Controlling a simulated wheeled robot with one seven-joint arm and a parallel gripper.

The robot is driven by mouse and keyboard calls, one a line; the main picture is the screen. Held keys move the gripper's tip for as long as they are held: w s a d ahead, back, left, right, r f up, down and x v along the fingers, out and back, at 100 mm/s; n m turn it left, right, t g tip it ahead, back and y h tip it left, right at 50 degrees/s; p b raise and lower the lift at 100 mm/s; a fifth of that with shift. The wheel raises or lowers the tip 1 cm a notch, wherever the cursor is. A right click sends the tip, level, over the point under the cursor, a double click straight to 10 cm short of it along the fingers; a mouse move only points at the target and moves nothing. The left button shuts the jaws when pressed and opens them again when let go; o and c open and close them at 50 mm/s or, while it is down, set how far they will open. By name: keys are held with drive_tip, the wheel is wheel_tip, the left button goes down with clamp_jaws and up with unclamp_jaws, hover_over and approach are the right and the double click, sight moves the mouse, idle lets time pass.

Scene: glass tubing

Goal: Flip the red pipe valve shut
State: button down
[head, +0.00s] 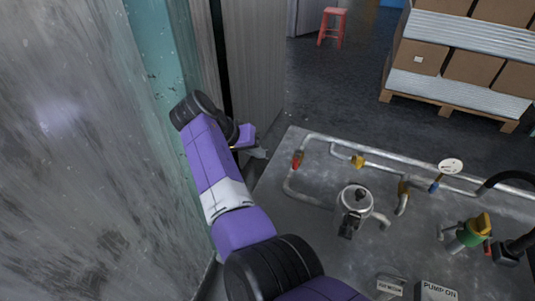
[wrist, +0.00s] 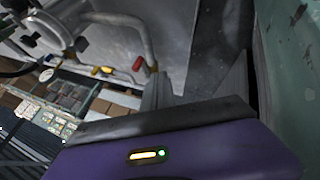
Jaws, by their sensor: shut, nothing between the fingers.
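The red pipe valve (head: 297,160) is a small red handle on the silver pipe at the left end of the metal bench (head: 275,226). It also shows in the wrist view (wrist: 138,63) as a small red-orange piece on a bent pipe, above the gripper body. My gripper (head: 260,153) is at the end of the purple arm, to the left of the valve in the head view and apart from it. It is shut and empty. The arm does not hide the valve.
Yellow valves (head: 358,161) and a blue valve (head: 435,185) sit on the same pipework. A metal pot-like vessel (head: 354,199) stands on the bench. A worn wall (head: 75,150) is close on the left. Boxes on a pallet (head: 470,68) and a red stool (head: 332,26) stand behind.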

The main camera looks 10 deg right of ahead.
drive_tip(key=d+f, duration=0.6)
drive_tip(key=d, duration=0.2)
drive_tip(key=shift+w+d+f, duration=0.25)
drive_tip(key=shift+w+f, duration=0.15)
